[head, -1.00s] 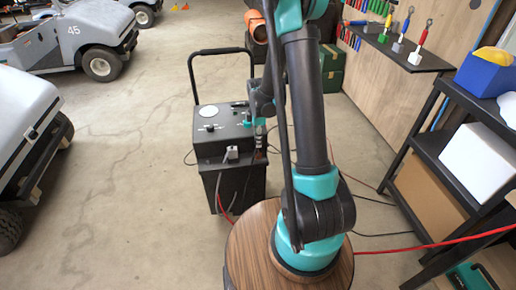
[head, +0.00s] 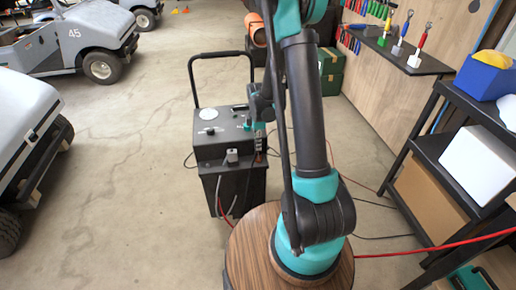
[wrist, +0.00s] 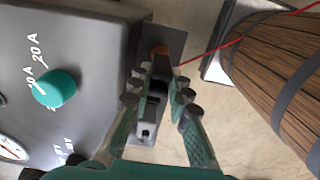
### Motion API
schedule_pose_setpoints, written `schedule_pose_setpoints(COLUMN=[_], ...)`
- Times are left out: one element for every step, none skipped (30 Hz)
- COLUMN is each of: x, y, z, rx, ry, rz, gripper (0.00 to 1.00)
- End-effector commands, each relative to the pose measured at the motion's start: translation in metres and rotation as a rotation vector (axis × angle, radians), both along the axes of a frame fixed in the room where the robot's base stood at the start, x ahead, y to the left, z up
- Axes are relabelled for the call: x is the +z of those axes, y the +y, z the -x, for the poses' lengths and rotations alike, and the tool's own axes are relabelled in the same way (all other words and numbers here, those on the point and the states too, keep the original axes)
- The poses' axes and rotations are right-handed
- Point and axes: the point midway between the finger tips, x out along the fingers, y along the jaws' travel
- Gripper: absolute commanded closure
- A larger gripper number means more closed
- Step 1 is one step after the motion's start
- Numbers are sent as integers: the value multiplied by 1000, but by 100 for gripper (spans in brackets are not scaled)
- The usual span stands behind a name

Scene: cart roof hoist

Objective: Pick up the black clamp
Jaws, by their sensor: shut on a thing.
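The black clamp (wrist: 156,88) lies between the fingers of my gripper (wrist: 160,76) in the wrist view, beside the charger's edge. My gripper is shut on it, and its fingers hide part of the clamp. A copper-brown part shows just beyond the fingertips. In the head view my gripper (head: 259,130) is at the right side of the black charger (head: 222,145), and the clamp is too small and covered there to make out well.
The charger's teal knob (wrist: 54,90) is close on the left in the wrist view. A grey clamp (head: 232,156) hangs on the charger's front. A wooden barrel (wrist: 285,75) is on the right. A red cable (head: 430,246) crosses the floor. Golf carts stand at the left.

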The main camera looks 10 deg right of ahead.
Motion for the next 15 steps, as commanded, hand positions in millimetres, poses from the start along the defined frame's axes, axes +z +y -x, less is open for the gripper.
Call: schedule_pose_setpoints(x=[0,1,2,3,4,6,8,10,14,18,21,27,31,37,44], y=[0,0,0,0,0,0,0,0,0,0,0,0,0,0,0], z=[0,0,0,0,0,0,0,0,0,0,0,0,0,0,0], rx=[0,0,0,0,0,0,0,0,0,0,0,0,0,0,0], ry=[0,0,0,0,0,0,0,0,0,0,0,0,0,0,0], rz=[0,0,0,0,0,0,0,0,0,0,0,0,0,0,0], gripper=[100,100,100,100,100,100,100,100,100,100,100,100,100,100,100])
